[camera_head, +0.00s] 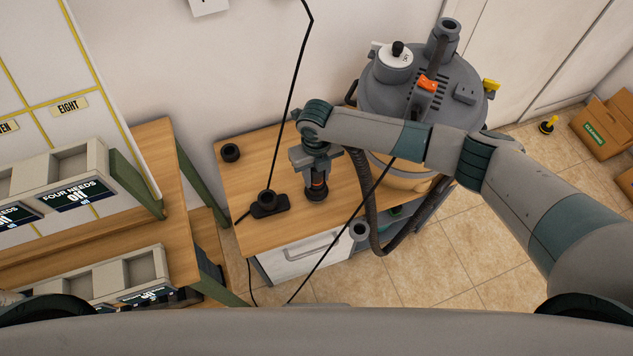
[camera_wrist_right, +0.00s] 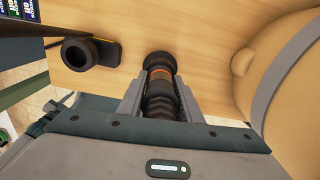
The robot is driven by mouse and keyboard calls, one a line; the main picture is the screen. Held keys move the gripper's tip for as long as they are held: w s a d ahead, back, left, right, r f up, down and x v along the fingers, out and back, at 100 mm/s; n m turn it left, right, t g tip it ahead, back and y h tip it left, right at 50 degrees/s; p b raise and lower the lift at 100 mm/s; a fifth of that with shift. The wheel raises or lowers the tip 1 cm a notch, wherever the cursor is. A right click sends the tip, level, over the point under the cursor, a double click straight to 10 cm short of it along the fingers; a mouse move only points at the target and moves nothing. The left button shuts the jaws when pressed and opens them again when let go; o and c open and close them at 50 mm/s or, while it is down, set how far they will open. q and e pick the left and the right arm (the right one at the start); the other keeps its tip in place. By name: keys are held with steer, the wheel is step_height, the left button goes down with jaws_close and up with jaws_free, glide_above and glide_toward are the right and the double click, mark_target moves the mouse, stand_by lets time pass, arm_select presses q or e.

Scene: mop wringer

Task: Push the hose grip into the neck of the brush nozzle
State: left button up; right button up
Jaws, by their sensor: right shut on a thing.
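The hose grip (camera_head: 317,188) is a black ribbed piece with an orange band. My right gripper (camera_head: 315,165) is shut on it and holds it upright over the wooden table. The grip also shows between the fingers in the right wrist view (camera_wrist_right: 160,88). I cannot tell whether its lower end touches the table. The brush nozzle (camera_head: 270,205) lies to the left of the grip, apart from it; it is black and flat with a round neck. The nozzle also shows at the upper left in the right wrist view (camera_wrist_right: 97,50). My left gripper is out of view.
A grey vacuum machine (camera_head: 385,75) stands right of the table (camera_head: 240,185). Its dark hose (camera_head: 371,215) hangs in a loop by the table's right edge. A black ring (camera_head: 230,152) lies at the back left. Thin black lines cross the scene. Boxes (camera_head: 600,130) stand far right.

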steer(key=shift+f, duration=0.1)
stand_by(0.6)
steer(key=o, duration=1.1)
steer(key=shift+r, duration=0.8)
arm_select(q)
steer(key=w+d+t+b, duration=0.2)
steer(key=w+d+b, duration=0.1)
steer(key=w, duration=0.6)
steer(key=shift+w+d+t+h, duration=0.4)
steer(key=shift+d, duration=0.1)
arm_select(e)
step_height(320, 180, up, 16)
steer(key=shift+f, duration=0.1)
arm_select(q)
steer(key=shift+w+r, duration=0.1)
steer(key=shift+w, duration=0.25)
